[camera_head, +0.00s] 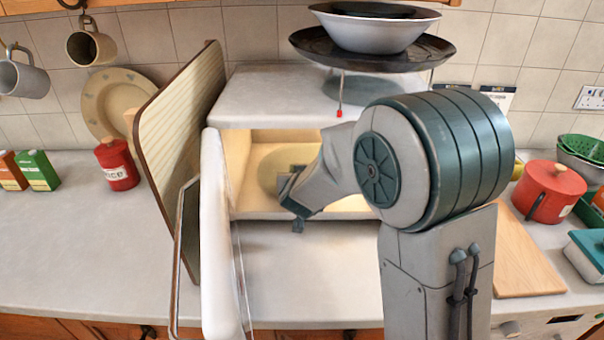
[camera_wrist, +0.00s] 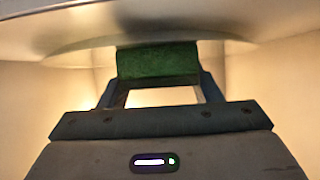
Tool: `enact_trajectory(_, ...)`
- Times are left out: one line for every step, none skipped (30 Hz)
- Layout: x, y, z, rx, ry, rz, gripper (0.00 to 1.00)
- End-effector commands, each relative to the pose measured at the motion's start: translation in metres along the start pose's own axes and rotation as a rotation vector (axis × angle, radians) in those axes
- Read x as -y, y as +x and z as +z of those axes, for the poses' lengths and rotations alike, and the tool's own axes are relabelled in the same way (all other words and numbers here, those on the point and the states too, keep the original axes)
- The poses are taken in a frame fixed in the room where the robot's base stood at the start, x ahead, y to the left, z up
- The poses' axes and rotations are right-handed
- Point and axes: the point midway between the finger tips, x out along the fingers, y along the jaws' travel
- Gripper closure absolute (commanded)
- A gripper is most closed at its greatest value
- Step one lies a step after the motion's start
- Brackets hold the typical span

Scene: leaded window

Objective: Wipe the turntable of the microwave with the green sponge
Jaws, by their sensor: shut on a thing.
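The green sponge (camera_wrist: 157,62) is between the two fingers of my gripper (camera_wrist: 157,78) in the wrist view, and the gripper is shut on it. The turntable (camera_wrist: 80,53) shows as a pale disc at the top of the wrist view. The sponge overlaps the disc there and looks against it or very close; contact cannot be told for sure. In the head view my gripper (camera_head: 291,188) reaches into the open, lit microwave (camera_head: 290,82), in front of the turntable (camera_head: 267,172). The sponge is hidden in the head view.
The microwave door (camera_head: 214,230) stands open at the left, with a tall board (camera_head: 180,125) behind it. A dark pan (camera_head: 330,48) with a bowl (camera_head: 372,33) sits on a stand on top. A red pot (camera_head: 548,192) and a wooden board (camera_head: 523,255) lie right of my arm.

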Motion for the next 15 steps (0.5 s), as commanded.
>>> enact_trajectory(0.001,-0.005,0.007,0.011,-0.003,-0.003,0.6)
enact_trajectory(0.001,-0.007,0.008,0.011,-0.003,-0.003,0.6)
enact_trajectory(0.001,-0.009,0.009,0.011,-0.003,-0.003,0.6)
enact_trajectory(0.001,-0.011,0.01,0.011,-0.003,-0.002,0.6)
enact_trajectory(0.001,-0.013,0.011,0.011,-0.003,-0.002,0.6)
enact_trajectory(0.0,-0.015,0.011,0.01,-0.003,-0.002,0.6)
enact_trajectory(0.0,-0.015,0.012,0.01,-0.003,-0.002,0.6)
enact_trajectory(0.0,-0.016,0.012,0.009,-0.002,-0.002,0.6)
enact_trajectory(0.0,-0.016,0.012,0.009,-0.002,-0.001,0.6)
enact_trajectory(0.0,-0.016,0.012,0.009,-0.002,-0.001,0.6)
enact_trajectory(0.0,-0.016,0.012,0.008,-0.002,-0.001,0.6)
enact_trajectory(0.0,-0.016,0.012,0.008,-0.002,-0.001,0.6)
enact_trajectory(0.0,-0.016,0.011,0.008,-0.002,-0.001,0.6)
enact_trajectory(0.0,-0.016,0.011,0.008,-0.001,-0.001,0.6)
enact_trajectory(0.0,-0.016,0.011,0.007,-0.001,-0.001,0.6)
